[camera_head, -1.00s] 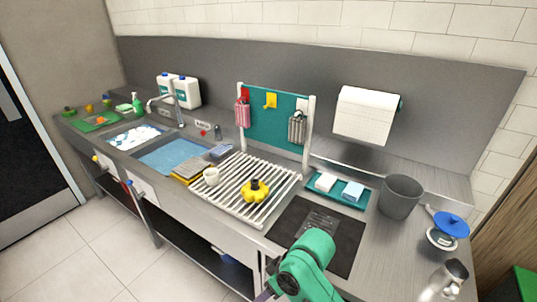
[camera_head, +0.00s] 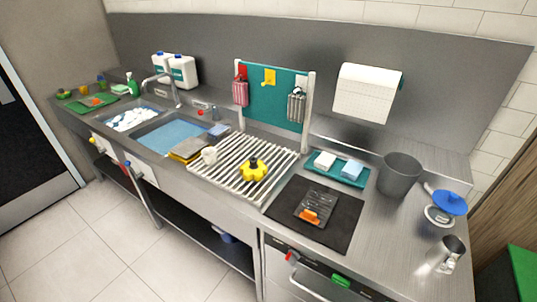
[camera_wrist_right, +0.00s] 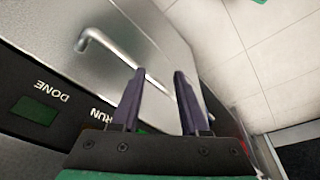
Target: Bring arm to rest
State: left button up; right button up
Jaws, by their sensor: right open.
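My right gripper (camera_wrist_right: 159,72) shows in the right wrist view. Its two dark fingers are apart with nothing between them. It is in front of a metal appliance door (camera_wrist_right: 65,45) with a bent bar handle (camera_wrist_right: 105,48). I cannot tell whether the fingers touch the door. Neither arm shows in the head view, and my left gripper is not in view.
Under the counter's right part is an appliance front with a red knob (camera_head: 292,257) and green button (camera_head: 341,280). Above it lies a black mat (camera_head: 335,236) with an orange-handled item (camera_head: 310,215). A grey bin (camera_head: 400,175) and metal cup (camera_head: 451,252) stand right. Floor at left is clear.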

jog(key=s+f+g+b, duration=0.1)
jog(key=s+f, duration=0.2)
jog(key=f, duration=0.6)
jog(key=s+f+b, duration=0.1)
jog(key=s+f, duration=0.3)
jog(key=f, duration=0.4)
jog(key=s+d+f+b, duration=0.1)
jog(key=s+d+f, duration=0.2)
jog(key=s+f, duration=0.7)
jog(key=s, duration=0.2)
jog(key=shift+s+f+g, duration=0.25)
jog(key=shift+s+g, duration=0.15)
